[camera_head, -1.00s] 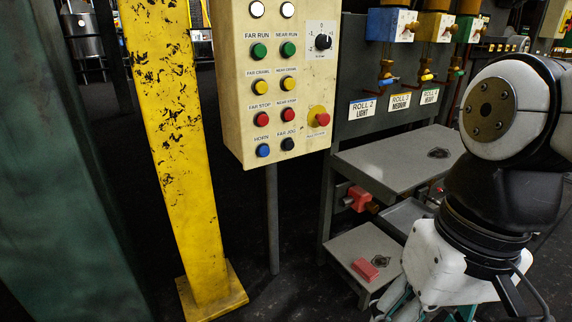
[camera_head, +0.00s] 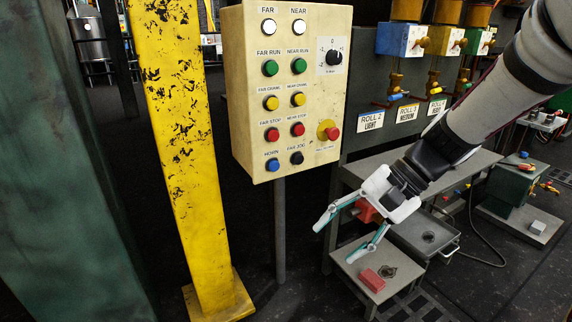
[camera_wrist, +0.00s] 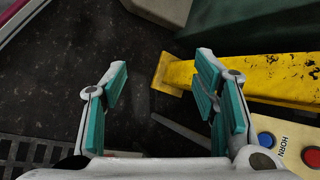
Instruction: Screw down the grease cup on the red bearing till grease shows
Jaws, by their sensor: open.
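A red bearing-like part (camera_head: 366,211) sits low beside the grey stand, under the bench top. My gripper's white fingers partly cover it, and I cannot make out a grease cup or any grease on it. My gripper (camera_head: 337,240) is open and empty, in front of the stand and pointing down to the left. A separate red block (camera_head: 373,281) lies on the low grey step (camera_head: 352,264).
A cream control box (camera_head: 295,100) on a grey post stands left of my gripper. A worn yellow column (camera_head: 180,150) stands further left. Dark floor is open around the post.

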